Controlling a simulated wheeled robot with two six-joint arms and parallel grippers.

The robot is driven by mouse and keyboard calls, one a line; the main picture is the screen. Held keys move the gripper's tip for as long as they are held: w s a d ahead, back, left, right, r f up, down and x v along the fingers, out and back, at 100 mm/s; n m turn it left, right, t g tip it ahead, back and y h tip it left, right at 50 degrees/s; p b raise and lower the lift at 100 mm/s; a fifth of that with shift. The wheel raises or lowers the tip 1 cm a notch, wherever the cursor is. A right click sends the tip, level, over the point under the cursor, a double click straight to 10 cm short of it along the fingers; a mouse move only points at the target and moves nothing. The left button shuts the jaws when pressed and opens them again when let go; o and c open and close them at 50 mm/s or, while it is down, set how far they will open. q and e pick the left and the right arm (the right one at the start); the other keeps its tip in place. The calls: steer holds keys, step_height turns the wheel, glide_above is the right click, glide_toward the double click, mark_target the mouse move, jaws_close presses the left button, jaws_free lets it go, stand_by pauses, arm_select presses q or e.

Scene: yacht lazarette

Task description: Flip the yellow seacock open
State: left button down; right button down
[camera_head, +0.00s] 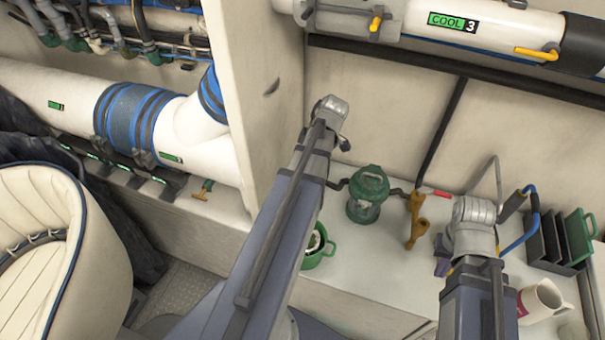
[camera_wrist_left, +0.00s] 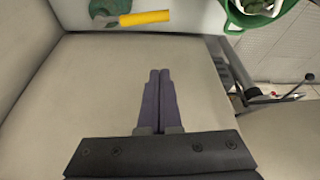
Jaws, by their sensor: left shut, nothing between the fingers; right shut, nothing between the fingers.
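In the left wrist view, a yellow bar-shaped handle (camera_wrist_left: 145,17) lies against a green body (camera_wrist_left: 108,8) at the top edge; it looks like the yellow seacock, partly cut off by the frame. In the head view I cannot make it out for sure; my left arm covers that part of the counter. My left gripper (camera_wrist_left: 160,73) is shut and empty, its fingertips pointing towards the handle with a clear gap. My right gripper (camera_head: 441,264) is shut and empty, low over the counter, right of the green lantern (camera_head: 367,196).
A partition (camera_head: 260,90) rises at the left. Pipes overhead carry small yellow levers (camera_head: 537,54).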

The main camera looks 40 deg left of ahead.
arm_select(q)
steer(key=shift+a+r, duration=0.1)
stand_by(0.4)
step_height(320, 180, down, 10)
steer(key=b, duration=1)
steer(key=shift+d, duration=0.2)
steer(key=shift+w, duration=0.2)
